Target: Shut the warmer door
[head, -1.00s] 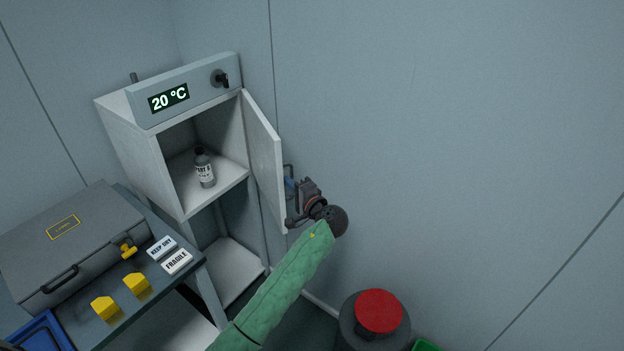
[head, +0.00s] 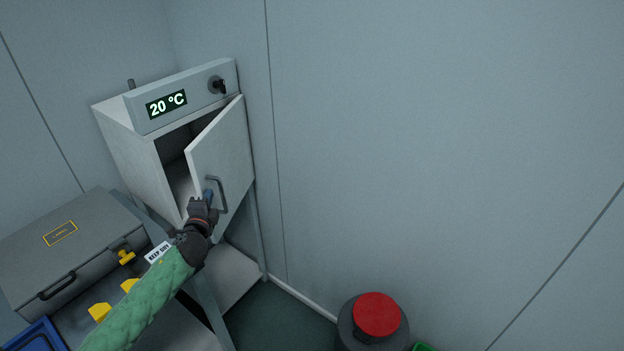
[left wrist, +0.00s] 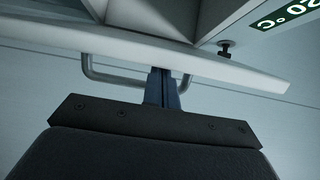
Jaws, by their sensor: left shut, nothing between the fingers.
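The warmer (head: 128,150) is a pale cabinet with a "20 °C" display. Its door (head: 228,150) is hinged on the right and stands partly open, with a dark gap on the left side. The door's grey bar handle (head: 221,194) is on its outer face. My left gripper (head: 209,194) is shut and empty, at the door's outer face beside the handle. In the left wrist view the shut fingers (left wrist: 162,88) reach up to the door (left wrist: 190,62), near the handle (left wrist: 100,76); whether they touch cannot be told. The bottle inside is hidden. My right gripper is not in view.
A grey case (head: 70,245), yellow blocks (head: 100,312), a "KEEP DRY" label block (head: 158,252) and a blue tray (head: 38,338) are on the bench at the left. A red-topped drum (head: 376,315) stands at lower right. The wall at right is bare.

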